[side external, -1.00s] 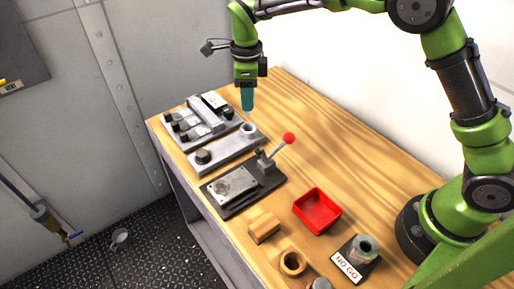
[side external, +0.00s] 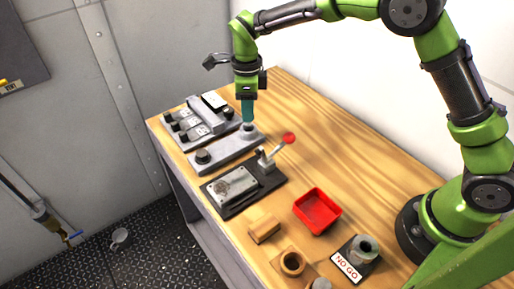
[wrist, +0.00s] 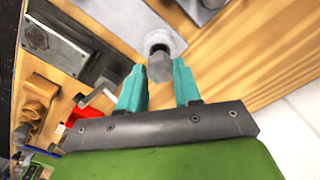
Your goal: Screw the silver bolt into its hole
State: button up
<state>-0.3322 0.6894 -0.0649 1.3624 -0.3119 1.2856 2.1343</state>
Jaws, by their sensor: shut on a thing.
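My gripper (side external: 248,119) points down at the raised round boss (side external: 248,134) at the right end of a grey plate (side external: 222,153). In the wrist view, my teal fingers (wrist: 160,82) are shut on the silver bolt (wrist: 160,69), whose hexagonal head shows between their tips. The boss (wrist: 170,35) with its dark hole lies just beyond the bolt. The bolt's shank is hidden, so I cannot tell whether its tip is in the hole. In the side view the fingers hide the bolt.
A dark knob (side external: 203,157) stands at the plate's left end. Behind is a fixture with black knobs (side external: 197,124). In front are a clamp with a red-balled lever (side external: 288,138), a red tray (side external: 317,213), a wooden block (side external: 263,229) and a NO GO gauge stand (side external: 346,269). The table's back right is clear.

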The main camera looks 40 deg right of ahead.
jog(key=shift+f, duration=1.35)
dwell(0.6)
jog(key=o, duration=1)
notch_tip(320, 180, up, 17)
